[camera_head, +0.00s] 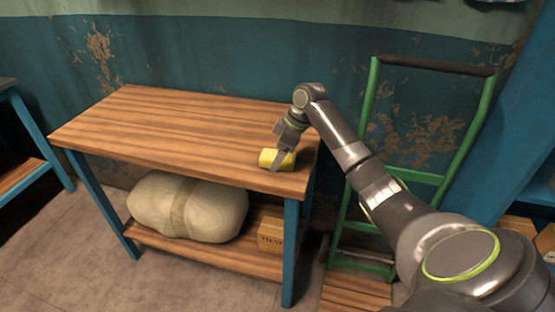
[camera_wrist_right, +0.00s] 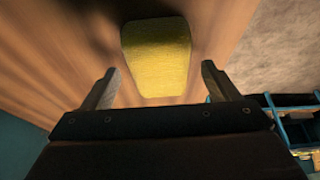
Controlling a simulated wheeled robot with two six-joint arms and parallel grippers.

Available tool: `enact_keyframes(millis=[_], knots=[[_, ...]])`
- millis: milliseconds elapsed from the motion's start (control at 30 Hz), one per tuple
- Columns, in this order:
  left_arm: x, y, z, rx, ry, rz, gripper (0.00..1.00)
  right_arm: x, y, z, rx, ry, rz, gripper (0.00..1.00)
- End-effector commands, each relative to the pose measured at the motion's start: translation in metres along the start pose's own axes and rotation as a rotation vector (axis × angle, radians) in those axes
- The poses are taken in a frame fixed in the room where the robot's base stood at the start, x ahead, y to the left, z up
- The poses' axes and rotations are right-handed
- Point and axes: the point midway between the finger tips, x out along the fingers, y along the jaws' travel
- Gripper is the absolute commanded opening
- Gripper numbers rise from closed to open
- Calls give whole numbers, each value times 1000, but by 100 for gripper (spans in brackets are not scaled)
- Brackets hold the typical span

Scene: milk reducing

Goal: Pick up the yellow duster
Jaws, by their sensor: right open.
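The yellow duster (camera_head: 268,157) lies on the wooden tabletop, near its front right corner. In the right wrist view the yellow duster (camera_wrist_right: 156,57) shows as a rounded block just beyond the fingertips and between their lines. My right gripper (camera_head: 278,158) is at the duster, with a finger in front of part of it in the head view. In the wrist view my right gripper (camera_wrist_right: 158,80) is open, one finger on each side, with clear space between them. Whether a finger touches the duster I cannot tell. My left gripper is not in view.
The rest of the wooden table (camera_head: 165,120) is bare. On its lower shelf are a large wrapped sack (camera_head: 185,208) and a cardboard box (camera_head: 270,232). A green hand truck (camera_head: 366,130) stands right of the table, behind my right arm. A wall runs behind the table.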

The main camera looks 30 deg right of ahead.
Motion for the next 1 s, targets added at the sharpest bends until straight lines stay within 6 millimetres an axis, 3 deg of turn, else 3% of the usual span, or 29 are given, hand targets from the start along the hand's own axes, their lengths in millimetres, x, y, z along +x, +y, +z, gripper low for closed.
enact_keyframes(millis=[867,1000], knots=[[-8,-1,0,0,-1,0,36,4,0,2,0,0,0,82],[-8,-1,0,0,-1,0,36,4,0,2,0,0,0,66]])
